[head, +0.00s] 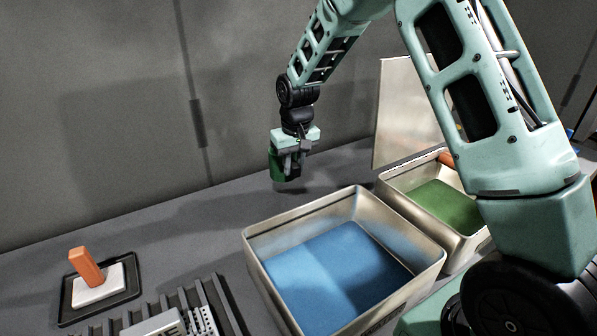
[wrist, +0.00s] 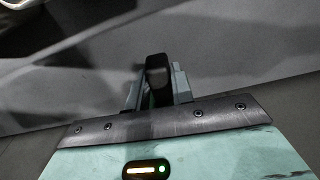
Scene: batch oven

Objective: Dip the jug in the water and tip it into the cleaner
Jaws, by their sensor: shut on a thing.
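A green jug (head: 276,167) hangs in my gripper (head: 291,168), behind and left of the metal tanks, apparently above the bench and apart from both. My gripper is shut on it. In the wrist view, a dark piece (wrist: 157,72), likely the jug's handle, sits between the fingers; the jug's inside is hidden. A metal tank with blue liquid (head: 255,249) stands in front of the gripper; its blue surface looks like the water. To its right is a smaller tank with green liquid (head: 402,197), likely the cleaner, partly hidden by my arm.
An upright metal panel (head: 401,115) stands behind the green-liquid tank. An orange item (head: 447,159) lies at that tank's rim. A black tray (head: 66,303) at left holds a white block with an orange handle (head: 86,265). A ribbed rack (head: 226,303) is in front.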

